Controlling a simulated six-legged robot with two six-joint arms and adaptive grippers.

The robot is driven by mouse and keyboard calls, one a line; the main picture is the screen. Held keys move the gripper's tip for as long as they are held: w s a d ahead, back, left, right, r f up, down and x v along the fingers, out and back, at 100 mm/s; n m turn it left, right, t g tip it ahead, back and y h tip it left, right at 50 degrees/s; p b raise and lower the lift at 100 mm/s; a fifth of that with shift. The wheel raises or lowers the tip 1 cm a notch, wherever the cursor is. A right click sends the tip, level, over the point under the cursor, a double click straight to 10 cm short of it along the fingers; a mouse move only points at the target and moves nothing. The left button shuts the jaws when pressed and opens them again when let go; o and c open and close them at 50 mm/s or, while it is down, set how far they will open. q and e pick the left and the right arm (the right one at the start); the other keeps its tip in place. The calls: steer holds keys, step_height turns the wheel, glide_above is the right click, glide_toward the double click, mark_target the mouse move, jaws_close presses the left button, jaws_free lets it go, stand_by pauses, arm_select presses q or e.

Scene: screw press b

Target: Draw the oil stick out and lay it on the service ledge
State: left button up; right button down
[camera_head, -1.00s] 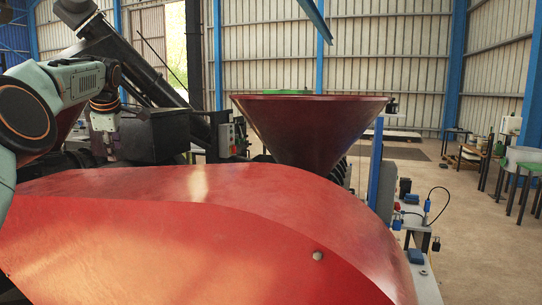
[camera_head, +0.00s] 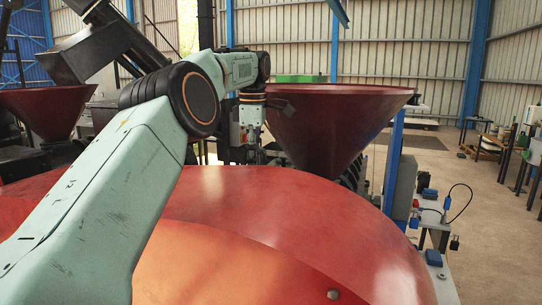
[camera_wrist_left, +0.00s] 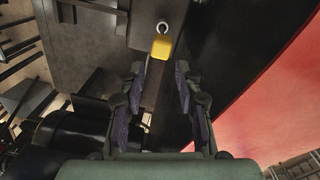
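My left gripper (camera_head: 250,152) hangs behind the red curved cover, beside the dark red hopper. In the left wrist view the left gripper (camera_wrist_left: 158,88) is open, with nothing between its fingers. A small yellow piece (camera_wrist_left: 161,47) with a pale ring at its far end shows beyond the fingertips, on or over a dark grey surface. I cannot tell whether it is the oil stick's handle or a lock. No other likely oil stick can be made out, and I cannot tell which surface is the service ledge. My right gripper is not in view.
The red curved cover (camera_head: 270,215) fills the foreground. The dark red hopper (camera_head: 325,130) stands close right of my left gripper. Another hopper (camera_head: 50,108) is at left. A blue post (camera_head: 393,160) and grey boxes with cables stand at right. Open floor lies beyond.

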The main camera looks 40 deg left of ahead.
arm_select(q)
steer(key=shift+w+d+f, duration=0.1)
steer(key=shift+d+f, duration=0.05)
steer(key=shift+d, duration=0.1)
steer(key=shift+w+f, duration=0.2)
steer(key=shift+f, duration=0.1)
steer(key=f, duration=1.2)
steer(key=shift+w+a+f, duration=0.15)
steer(key=shift+w, duration=0.05)
steer(key=shift+s+d+r, duration=0.4)
steer(key=shift+s+r, duration=0.05)
steer(key=shift+s, duration=0.15)
steer(key=shift+w+a+f, duration=0.35)
steer(key=shift+w+f, duration=0.05)
steer(key=shift+w, duration=0.1)
steer(key=c, duration=0.4)
steer(key=shift+c, duration=1)
steer(key=shift+s+d+r, duration=0.15)
steer(key=shift+d, duration=0.05)
jaws_close()
steer(key=shift+o, duration=1.1)
jaws_free()
steer(key=shift+s+r, duration=0.1)
steer(key=c, duration=0.3)
steer(key=shift+w+a+f, duration=0.1)
steer(key=shift+w+f, duration=0.1)
steer(key=shift+w, duration=0.05)
jaws_close()
